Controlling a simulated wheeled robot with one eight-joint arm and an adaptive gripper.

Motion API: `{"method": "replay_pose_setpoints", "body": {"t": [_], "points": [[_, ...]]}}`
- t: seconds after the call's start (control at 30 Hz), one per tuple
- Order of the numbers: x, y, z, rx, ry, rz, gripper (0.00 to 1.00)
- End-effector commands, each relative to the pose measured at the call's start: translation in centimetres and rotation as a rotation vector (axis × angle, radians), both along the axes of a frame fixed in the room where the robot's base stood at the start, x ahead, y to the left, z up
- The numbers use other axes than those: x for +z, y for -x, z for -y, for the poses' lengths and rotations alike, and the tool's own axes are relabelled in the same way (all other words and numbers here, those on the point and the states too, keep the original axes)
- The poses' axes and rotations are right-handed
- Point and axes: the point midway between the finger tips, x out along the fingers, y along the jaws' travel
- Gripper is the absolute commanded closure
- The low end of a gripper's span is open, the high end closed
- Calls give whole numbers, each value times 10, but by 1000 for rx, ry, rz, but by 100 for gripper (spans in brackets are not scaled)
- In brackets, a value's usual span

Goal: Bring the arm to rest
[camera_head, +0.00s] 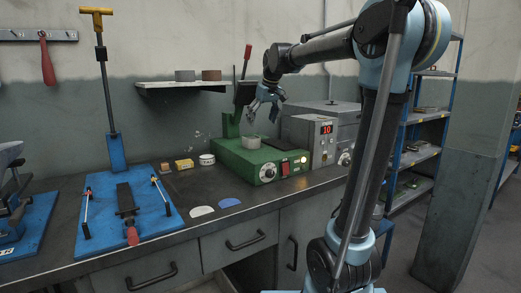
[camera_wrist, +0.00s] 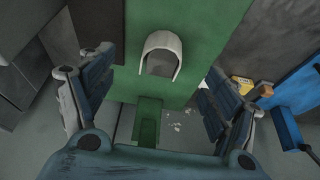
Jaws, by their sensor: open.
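My gripper (camera_head: 266,103) is raised above the green machine (camera_head: 233,160) on the workbench, its fingers pointing down. In the wrist view my gripper (camera_wrist: 150,100) has its two fingers spread wide apart with nothing between them. A pale cup-like part (camera_head: 251,142) sits on top of the green machine, below my gripper and apart from it. It also shows in the wrist view as a whitish U-shaped rim (camera_wrist: 161,44) on the green surface.
A grey box with a red display (camera_head: 326,129) stands right of the green machine. A blue plate with a press (camera_head: 117,160) is at left. A yellow box (camera_head: 184,164) and white tin (camera_head: 207,160) stand between. A wall shelf (camera_head: 180,85) is behind; blue shelving (camera_head: 425,115) is at right.

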Motion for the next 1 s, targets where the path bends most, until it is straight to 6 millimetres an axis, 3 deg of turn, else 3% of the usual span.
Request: {"method": "replay_pose_setpoints", "body": {"t": [0.2, 0.5, 0.77, 1.0], "points": [[-37, 62, 53, -93, 11, -31, 19], [-101, 151, 113, -224, 28, -75, 19], [-169, 229, 153, -338, 42, -113, 19], [-240, 297, 180, -445, 53, -147, 19]]}}
